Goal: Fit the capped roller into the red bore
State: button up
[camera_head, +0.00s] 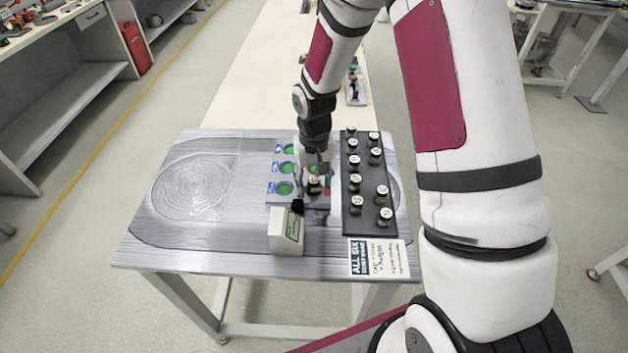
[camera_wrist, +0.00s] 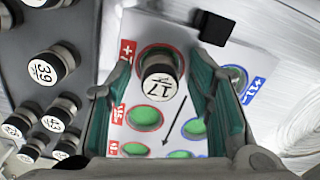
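The capped roller (camera_wrist: 160,82), dark with a white cap marked 17, stands at the end red bore (camera_wrist: 158,52) of a pale block (camera_wrist: 165,130). Red-ringed bores run along one side of the block, blue-ringed ones along the other. How deep the roller sits is hidden. My gripper (camera_wrist: 160,75) has its teal fingers on both sides of the roller, apparently with small gaps, so it looks open around it. In the head view my gripper (camera_head: 316,170) is above the block (camera_head: 285,198), and the roller (camera_head: 314,185) shows below it.
A black rack (camera_head: 358,222) with several capped rollers stands right of the block. A white box (camera_head: 286,232) stands in front, with a small black piece (camera_head: 297,206) beside its top. A printed card (camera_head: 378,258) lies at front right. The table's left side (camera_head: 190,190) is clear.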

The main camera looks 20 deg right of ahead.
aim_at(314, 180)
jog(key=s+r+t, duration=0.1)
jog(key=s+r, duration=0.3)
jog(key=r, duration=0.8)
jog(key=s+r+t, duration=0.1)
jog(key=s+r, duration=0.4)
jog(key=r, duration=0.8)
jog(key=s+r+n+t, duration=0.1)
jog(key=s+r+t, duration=0.2)
jog(key=s, duration=1.1)
notch_tip(314, 180, up, 2)
jog(key=shift+r+b, duration=0.25)
jog(key=shift+b, duration=0.1)
jog(key=shift+s+d, duration=0.1)
jog(key=shift+d, duration=0.1)
